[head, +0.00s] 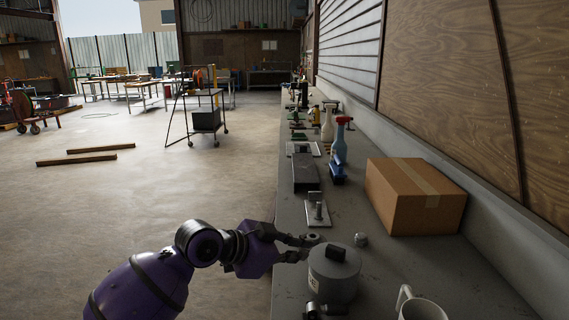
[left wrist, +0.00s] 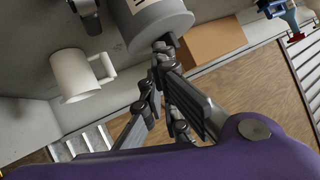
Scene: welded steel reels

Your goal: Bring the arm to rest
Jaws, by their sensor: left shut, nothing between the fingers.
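My left arm comes in from the lower left in the head view, with purple links. Its gripper (head: 306,247) is over the near edge of the grey workbench (head: 290,215), right beside a grey cylindrical pot (head: 334,273) with a dark block on top. The left wrist view shows the gripper's fingers (left wrist: 163,62) drawn together with nothing between them. The pot (left wrist: 150,22) is just beyond the fingertips there; I cannot tell whether they touch it. My right gripper is in neither view.
A white mug (head: 420,306) stands near the pot. The floor to the left is open, with two wooden beams.

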